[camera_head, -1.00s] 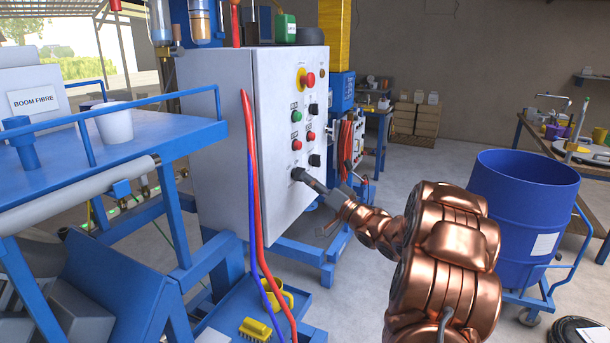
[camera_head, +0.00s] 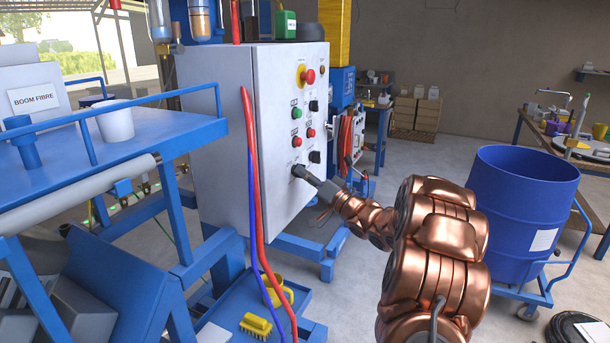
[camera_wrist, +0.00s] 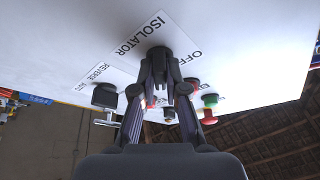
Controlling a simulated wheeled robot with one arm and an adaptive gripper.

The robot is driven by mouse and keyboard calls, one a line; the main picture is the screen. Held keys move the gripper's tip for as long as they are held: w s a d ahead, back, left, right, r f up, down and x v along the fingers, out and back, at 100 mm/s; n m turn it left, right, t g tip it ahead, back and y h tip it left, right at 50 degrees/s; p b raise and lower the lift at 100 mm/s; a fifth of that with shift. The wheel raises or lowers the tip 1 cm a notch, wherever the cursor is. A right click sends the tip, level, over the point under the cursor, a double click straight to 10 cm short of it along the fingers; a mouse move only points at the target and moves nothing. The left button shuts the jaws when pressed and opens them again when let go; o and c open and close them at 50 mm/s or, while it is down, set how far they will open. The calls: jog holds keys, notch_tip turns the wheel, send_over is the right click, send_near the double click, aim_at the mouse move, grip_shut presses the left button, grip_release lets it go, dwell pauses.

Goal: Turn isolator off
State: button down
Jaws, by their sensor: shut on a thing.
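The isolator knob (camera_head: 298,170) is a black knob low on the front of the grey control cabinet (camera_head: 214,130). My gripper (camera_head: 306,176) reaches it from the lower right and is shut on it. In the wrist view, the dark fingers of my gripper (camera_wrist: 160,75) close around the black isolator knob (camera_wrist: 158,52). The fingers hide most of the knob, so I cannot tell its exact angle. The ISOLATOR label (camera_wrist: 141,32) is beside it, and the OFF label (camera_wrist: 195,53) is on its other side.
Above the isolator are a red emergency stop (camera_head: 308,76), a green button (camera_head: 297,113) and black switches. Red and blue hoses (camera_head: 255,200) hang past the cabinet's near edge. A blue drum (camera_head: 523,210) stands right of my arm. A blue bench (camera_head: 180,132) is left.

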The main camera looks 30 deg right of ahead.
jog(key=shift+f+n+y+b, duration=0.15)
jog(key=shift+n+y+b, duration=0.15)
jog(key=shift+n+b, duration=0.15)
jog(key=n+g+y+b, duration=0.1)
jog(key=n+y+b, duration=0.2)
jog(key=n, duration=0.4)
jog(key=n+g+y+b, duration=0.2)
jog(key=n+y+b, duration=0.1)
jog(key=n+b, duration=0.2)
jog(key=n+g+y+b, duration=0.2)
jog(key=n+b, duration=0.3)
jog(key=n, duration=0.4)
jog(key=shift+w+d+n+y, duration=0.2)
jog(key=shift+d+n+y, duration=0.05)
jog(key=shift+d+y, duration=0.15)
jog(key=shift+r+n+g, duration=0.2)
jog(key=shift+n+g, duration=0.1)
jog(key=shift+g, duration=0.1)
jog(key=c, duration=1.2)
grip_release()
jog(key=v, duration=1.2)
